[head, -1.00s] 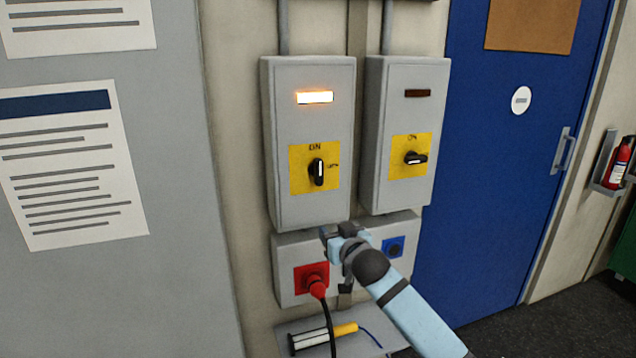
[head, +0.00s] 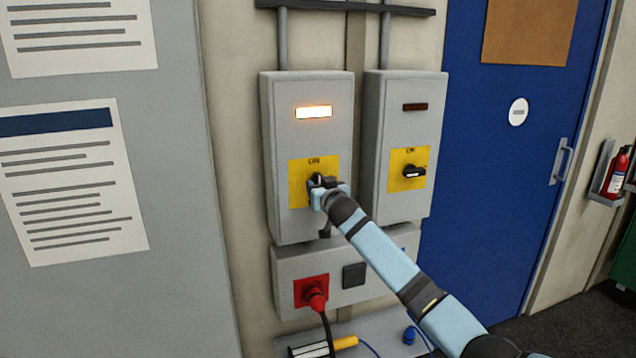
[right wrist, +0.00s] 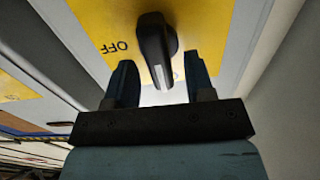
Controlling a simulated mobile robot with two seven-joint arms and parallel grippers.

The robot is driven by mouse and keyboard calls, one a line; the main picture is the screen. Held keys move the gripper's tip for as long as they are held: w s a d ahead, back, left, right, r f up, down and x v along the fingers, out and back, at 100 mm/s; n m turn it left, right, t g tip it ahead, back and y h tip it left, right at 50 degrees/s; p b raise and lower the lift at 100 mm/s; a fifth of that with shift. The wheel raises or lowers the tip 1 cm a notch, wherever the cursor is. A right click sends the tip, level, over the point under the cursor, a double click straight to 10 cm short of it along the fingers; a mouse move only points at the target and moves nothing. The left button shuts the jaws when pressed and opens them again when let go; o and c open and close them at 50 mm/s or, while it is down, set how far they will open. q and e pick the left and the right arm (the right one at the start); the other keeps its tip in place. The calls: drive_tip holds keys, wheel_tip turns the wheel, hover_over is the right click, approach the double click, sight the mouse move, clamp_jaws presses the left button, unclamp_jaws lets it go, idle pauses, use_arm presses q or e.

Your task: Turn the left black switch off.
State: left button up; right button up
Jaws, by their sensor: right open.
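The left black switch (head: 316,180) sits on a yellow plate (head: 299,185) on the left grey box. Its lamp (head: 313,112) is lit, and the knob looks about upright, partly hidden by my gripper. My right gripper (head: 325,188) is at this switch. In the right wrist view my right gripper (right wrist: 160,78) is open, with one finger on each side of the black knob (right wrist: 154,45). I cannot tell whether the fingers touch it. The word OFF shows beside the knob. My left gripper is not in view.
The right grey box (head: 402,140) has a similar black switch (head: 414,171), turned sideways, and a dark lamp (head: 415,107). Below are a red plug (head: 316,297) with a cable and a shelf (head: 375,328) holding a yellow-handled tool (head: 343,342). A blue door (head: 500,160) stands to the right.

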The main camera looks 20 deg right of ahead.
drive_tip(key=shift+w, duration=1.05)
drive_tip(key=c, duration=0.5)
drive_tip(key=shift+c, duration=0.2)
